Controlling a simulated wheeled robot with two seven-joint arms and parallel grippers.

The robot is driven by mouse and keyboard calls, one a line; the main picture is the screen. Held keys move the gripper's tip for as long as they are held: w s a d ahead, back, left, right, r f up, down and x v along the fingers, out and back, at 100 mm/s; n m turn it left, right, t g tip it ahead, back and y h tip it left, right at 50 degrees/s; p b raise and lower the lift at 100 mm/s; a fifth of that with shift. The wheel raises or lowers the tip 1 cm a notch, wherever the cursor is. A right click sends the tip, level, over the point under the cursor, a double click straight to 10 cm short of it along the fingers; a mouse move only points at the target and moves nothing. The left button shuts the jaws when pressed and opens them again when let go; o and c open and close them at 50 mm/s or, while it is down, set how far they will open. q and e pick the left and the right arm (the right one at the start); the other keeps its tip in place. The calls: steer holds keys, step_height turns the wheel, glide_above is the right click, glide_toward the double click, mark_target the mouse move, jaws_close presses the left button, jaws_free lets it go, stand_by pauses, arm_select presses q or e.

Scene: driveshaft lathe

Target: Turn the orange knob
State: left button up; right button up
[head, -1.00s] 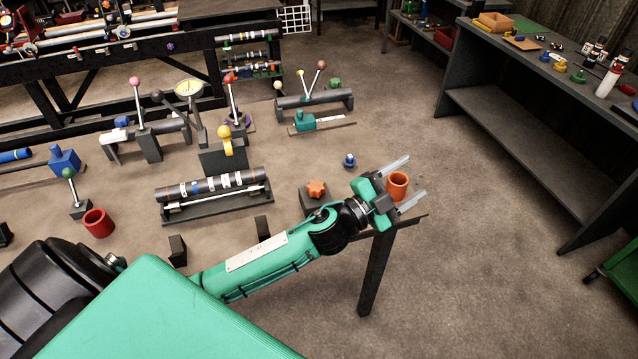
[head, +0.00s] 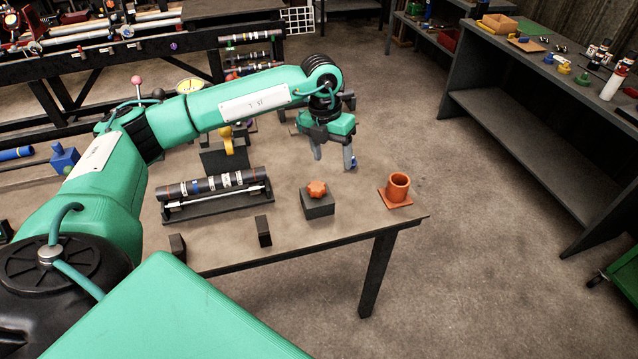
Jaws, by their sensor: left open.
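The orange knob (head: 317,188) is a lobed knob on top of a dark square block (head: 318,208) near the table's right front corner. My left gripper (head: 333,160) is above and behind the knob in the head view, pointing down, with its fingers apart and nothing between them. It is clear of the knob. The small blue piece (head: 354,162) shows beside its right finger, partly hidden. My right gripper is not in the head view.
An orange cup (head: 398,187) stands on the table (head: 285,243) right of the knob. A dark roller fixture (head: 213,192) lies to the left. Two small black blocks (head: 264,231) (head: 177,247) stand near the front edge. Levers behind are partly hidden by my left arm.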

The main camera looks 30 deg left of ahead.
mark_target(317, 186)
arm_select(q)
steer(key=a+r+y, duration=0.1)
steer(key=a+y, duration=0.1)
steer(key=a, duration=0.2)
steer(key=shift+n, duration=0.3)
step_height(317, 186, down, 13)
steer(key=p, duration=0.4)
steer(key=shift+a+f, duration=0.1)
steer(key=shift+f, duration=0.1)
steer(key=shift+c, duration=0.4)
steer(key=c, duration=0.9)
steer(key=shift+n, duration=0.3)
